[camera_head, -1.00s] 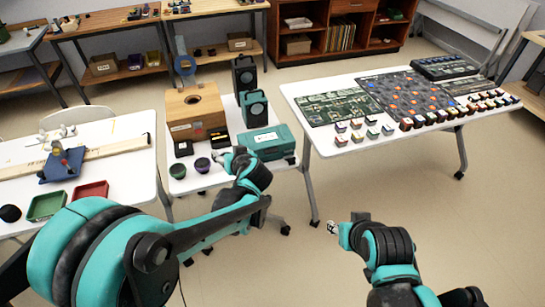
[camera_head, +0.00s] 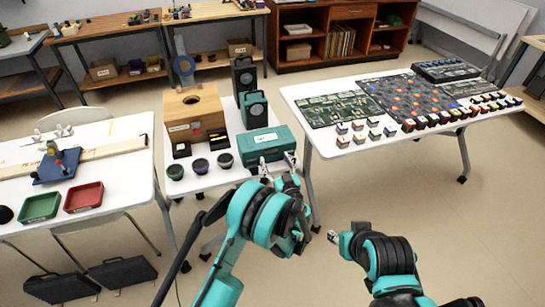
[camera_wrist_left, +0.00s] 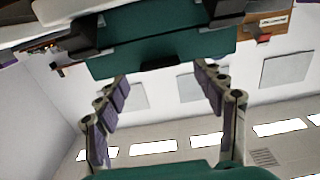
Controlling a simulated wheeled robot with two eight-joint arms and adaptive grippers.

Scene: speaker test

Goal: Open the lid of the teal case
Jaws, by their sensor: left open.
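The teal case (camera_head: 265,141), with a white label on top, sits at the front right of the small white table. Its lid looks shut. My left gripper (camera_head: 277,161) is open and empty at the case's front side. In the left wrist view the case's teal face (camera_wrist_left: 165,45) is above my left fingers (camera_wrist_left: 162,88), which are spread wide apart with a dark latch-like piece (camera_wrist_left: 160,65) between them. I cannot tell whether a finger touches the case. My right gripper (camera_head: 333,237) is low over the floor, away from the tables; its jaw opening is too small to tell.
A table with circuit boards (camera_head: 335,108) is on the right. Open floor lies between the tables.

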